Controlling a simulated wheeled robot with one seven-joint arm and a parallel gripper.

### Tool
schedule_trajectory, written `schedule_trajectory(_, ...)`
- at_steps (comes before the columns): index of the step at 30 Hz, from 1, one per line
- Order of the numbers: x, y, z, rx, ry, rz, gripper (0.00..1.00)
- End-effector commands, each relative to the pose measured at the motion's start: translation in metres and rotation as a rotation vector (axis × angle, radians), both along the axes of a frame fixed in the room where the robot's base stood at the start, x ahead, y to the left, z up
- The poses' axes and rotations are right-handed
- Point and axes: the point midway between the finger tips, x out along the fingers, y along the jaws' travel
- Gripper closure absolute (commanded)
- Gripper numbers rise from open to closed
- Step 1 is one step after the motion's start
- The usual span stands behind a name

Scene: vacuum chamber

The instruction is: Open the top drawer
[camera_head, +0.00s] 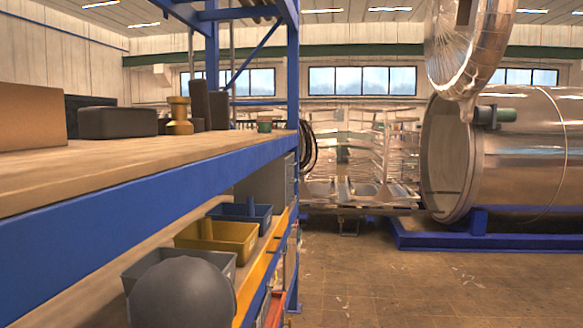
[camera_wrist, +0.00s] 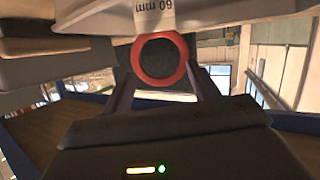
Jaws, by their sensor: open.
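No drawer can be made out for certain in either view. In the head view a grey cabinet-like box (camera_head: 268,182) stands on the lower shelf level of the blue rack; its front is too small and oblique to read. My gripper (camera_wrist: 163,74) is in the wrist view, its two dark fingers apart. A red ring with a dark centre (camera_wrist: 186,62) appears between or beyond the fingers; I cannot tell whether it touches them. A pale label marked "60 mm" shows upside down above it. My gripper cannot be made out in the head view.
The blue rack's wooden top shelf (camera_head: 120,160) fills the left, bearing dark boxes and a brass piece (camera_head: 179,115). Below are yellow (camera_head: 220,236) and blue (camera_head: 255,213) bins. A vacuum chamber (camera_head: 525,160) stands right. Brown floor (camera_head: 400,280) is open in front.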

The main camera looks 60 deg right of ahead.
Motion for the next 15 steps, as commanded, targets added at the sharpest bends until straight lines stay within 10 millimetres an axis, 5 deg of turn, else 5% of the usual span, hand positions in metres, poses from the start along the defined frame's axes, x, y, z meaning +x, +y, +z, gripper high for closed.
schedule_trajectory(1, 0.0, 0.0, 0.009, 0.0, 0.0, 0.0, 0.5)
schedule_trajectory(5, 0.0, 0.0, 0.03, 0.0, 0.0, 0.0, 0.75)
schedule_trajectory(15, 0.0, 0.0, 0.069, 0.0, 0.0, 0.0, 0.75)
